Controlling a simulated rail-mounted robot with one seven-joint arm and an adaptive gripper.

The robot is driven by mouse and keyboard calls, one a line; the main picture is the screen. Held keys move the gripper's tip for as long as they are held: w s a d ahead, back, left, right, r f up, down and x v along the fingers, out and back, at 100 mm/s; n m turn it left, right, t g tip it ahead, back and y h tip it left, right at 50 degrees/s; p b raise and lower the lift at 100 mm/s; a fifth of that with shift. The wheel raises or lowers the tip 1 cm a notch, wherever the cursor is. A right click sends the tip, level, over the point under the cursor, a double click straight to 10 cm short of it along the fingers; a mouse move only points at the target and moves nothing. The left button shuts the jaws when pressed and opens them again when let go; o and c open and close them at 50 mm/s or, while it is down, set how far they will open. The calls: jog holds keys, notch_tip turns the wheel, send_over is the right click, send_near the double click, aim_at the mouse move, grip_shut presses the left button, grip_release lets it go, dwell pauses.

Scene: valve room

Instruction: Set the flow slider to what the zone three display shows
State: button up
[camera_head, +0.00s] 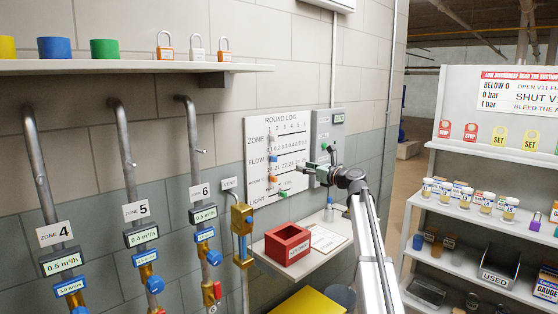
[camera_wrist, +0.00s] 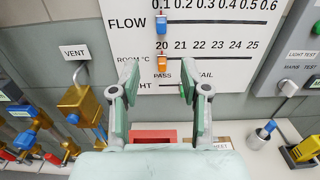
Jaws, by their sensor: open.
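The white ROUND LOG board (camera_head: 290,127) hangs on the wall with several slider rows. The blue flow slider (camera_head: 273,158) is at the left end of the FLOW row; in the wrist view the blue slider (camera_wrist: 162,25) sits under 0.1. My gripper (camera_head: 318,171) is in front of the board's lower right. In the wrist view my gripper (camera_wrist: 158,75) is open and empty, its fingers below the flow slider and apart from it. Displays for zones four (camera_head: 61,262), five (camera_head: 141,235) and six (camera_head: 203,214) show; a zone three display is not in view.
The orange room slider (camera_wrist: 162,64) is just below the flow slider, under 20. A red box (camera_head: 287,244) stands on the shelf below the board. A brass vent valve (camera_wrist: 82,104) is left of the board; a grey test panel (camera_wrist: 300,50) is right.

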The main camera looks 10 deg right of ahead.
aim_at(276, 159)
jog(key=p+x, duration=0.1)
jog(key=x, duration=0.7)
jog(key=p+x, duration=0.1)
jog(key=x, duration=0.8)
jog(key=shift+w+f, duration=0.2)
jog(key=shift+w, duration=0.05)
grip_shut()
